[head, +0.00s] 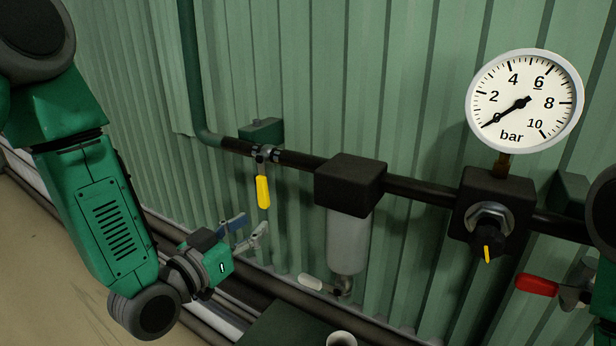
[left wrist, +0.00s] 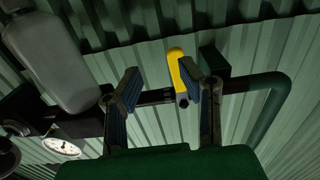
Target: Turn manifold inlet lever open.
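The yellow lever (head: 263,192) hangs straight down from a valve on the dark pipe at the left, across the pipe line. My left gripper (head: 247,232) is open and empty, just below and left of the lever's lower end. In the left wrist view the lever (left wrist: 177,68) shows between my spread fingers (left wrist: 160,85), closer to the right one. I see no grip on it, and the depth gap is hard to judge.
A pressure gauge (head: 525,101) has its needle near zero. A filter with a grey bowl (head: 348,242) and a regulator knob (head: 488,240) sit along the pipe. A red lever (head: 537,285) is at lower right, a white lever (head: 310,282) below the bowl. Corrugated green wall stands behind.

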